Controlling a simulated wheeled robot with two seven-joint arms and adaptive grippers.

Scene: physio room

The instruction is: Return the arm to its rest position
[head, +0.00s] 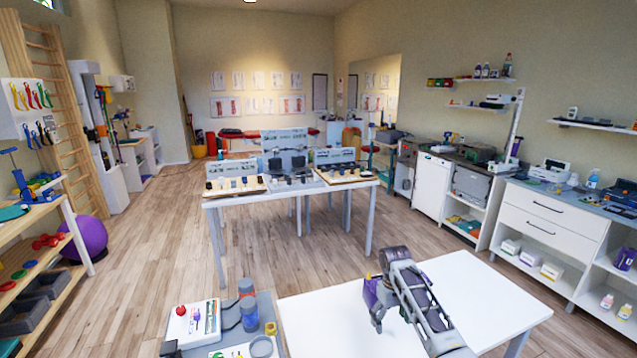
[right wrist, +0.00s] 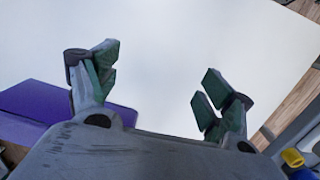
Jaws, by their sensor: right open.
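My right arm reaches over the white table in front of me in the head view, with its gripper (head: 378,305) low above the tabletop (head: 480,285). In the right wrist view the right gripper (right wrist: 158,85) is open, with its two green-padded fingers wide apart. Nothing is between the fingers; only bare white tabletop (right wrist: 200,35) shows there. A purple thing (right wrist: 40,108) shows at the left behind the fingers in the wrist view; I cannot tell what it is. My left gripper is not in view.
A table of displays (head: 290,185) stands ahead. Shelves (head: 40,265) with a purple ball (head: 88,237) are left, cabinets (head: 550,215) right. Wooden floor is open between.

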